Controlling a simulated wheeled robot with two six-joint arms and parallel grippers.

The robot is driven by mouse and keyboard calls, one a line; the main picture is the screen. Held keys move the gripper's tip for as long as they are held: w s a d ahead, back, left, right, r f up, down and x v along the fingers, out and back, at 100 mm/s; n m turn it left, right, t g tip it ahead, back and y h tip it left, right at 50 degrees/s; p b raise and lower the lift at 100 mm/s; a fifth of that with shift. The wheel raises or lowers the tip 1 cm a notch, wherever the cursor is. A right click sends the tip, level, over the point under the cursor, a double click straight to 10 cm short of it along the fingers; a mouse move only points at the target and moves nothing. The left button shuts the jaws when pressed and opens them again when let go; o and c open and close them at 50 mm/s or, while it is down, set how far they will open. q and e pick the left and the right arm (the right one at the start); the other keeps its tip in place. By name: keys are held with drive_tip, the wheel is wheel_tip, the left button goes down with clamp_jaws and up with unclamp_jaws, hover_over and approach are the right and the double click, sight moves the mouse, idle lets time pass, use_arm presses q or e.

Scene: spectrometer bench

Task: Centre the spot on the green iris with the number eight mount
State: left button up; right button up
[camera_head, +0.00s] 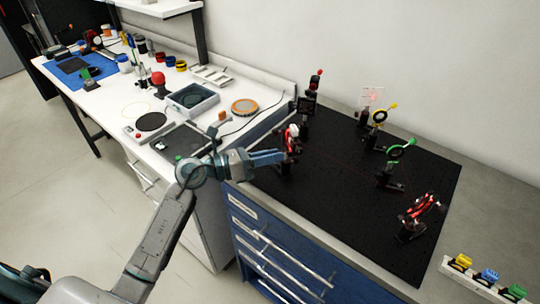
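The green iris (401,150) stands on a post on the black breadboard (335,195), right of centre. A red spot shows on a clear plate (371,95) at the back; I cannot make out a spot on the green iris. A mount with red and white parts (292,138) stands at the board's left side, and another with red parts (422,209) at its right front. No number is readable on either. My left gripper (283,157) reaches in from the left, its fingertips close to the left mount's lower part. Contact and finger gap are too small to tell. My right gripper is out of view.
A yellow-ringed iris (379,117) and a dark post with a red top (313,90) stand at the board's back. A holder with coloured pieces (488,277) is at the front right. The bench (115,93) at left is crowded. The board's middle front is clear.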

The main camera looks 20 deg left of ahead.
use_arm(q)
drive_tip(key=shift+o, duration=1.4)
drive_tip(key=b+v, duration=0.5)
drive_tip(key=v, duration=0.5)
drive_tip(key=shift+s+a, duration=0.25)
drive_tip(key=shift+a, duration=0.05)
